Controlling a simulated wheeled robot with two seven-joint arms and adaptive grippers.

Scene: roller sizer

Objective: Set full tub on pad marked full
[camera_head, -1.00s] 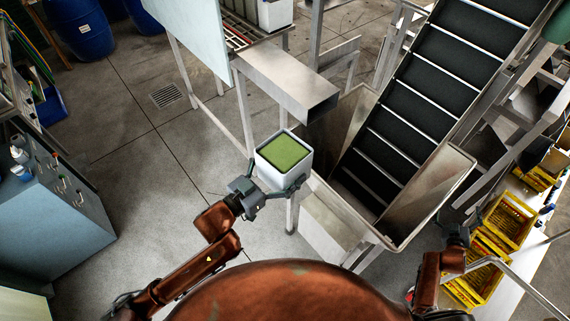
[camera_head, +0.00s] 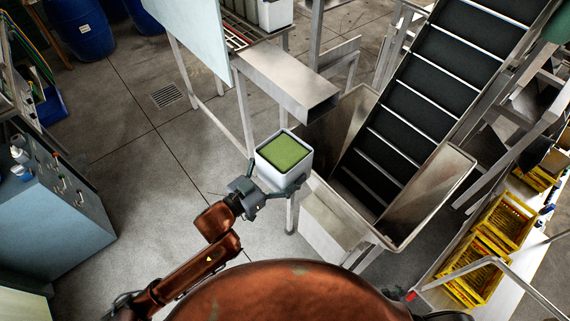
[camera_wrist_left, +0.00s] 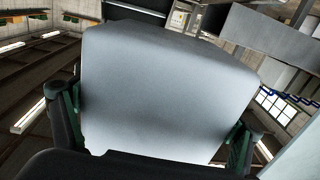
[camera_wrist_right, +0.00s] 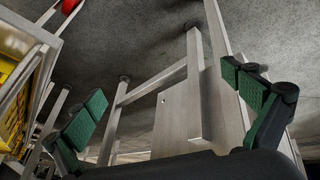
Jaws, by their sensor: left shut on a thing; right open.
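A white tub (camera_head: 288,176) with green contents filling it near the top is held upright in the head view, in front of the metal chute. My left gripper (camera_head: 277,190) is shut on the tub, one finger on each side. The tub's white wall (camera_wrist_left: 165,90) fills most of the left wrist view. My right gripper (camera_wrist_right: 168,95) is open and empty in the right wrist view, over the floor and a metal frame. It is out of the head view. I cannot make out a pad marked full.
A metal hopper (camera_head: 440,185) with a black cleated conveyor (camera_head: 415,100) stands right of the tub. A chute (camera_head: 285,80) is behind it. Yellow crates (camera_head: 508,220) lie at the right. A blue-grey cabinet (camera_head: 50,215) stands at the left. Floor between is open.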

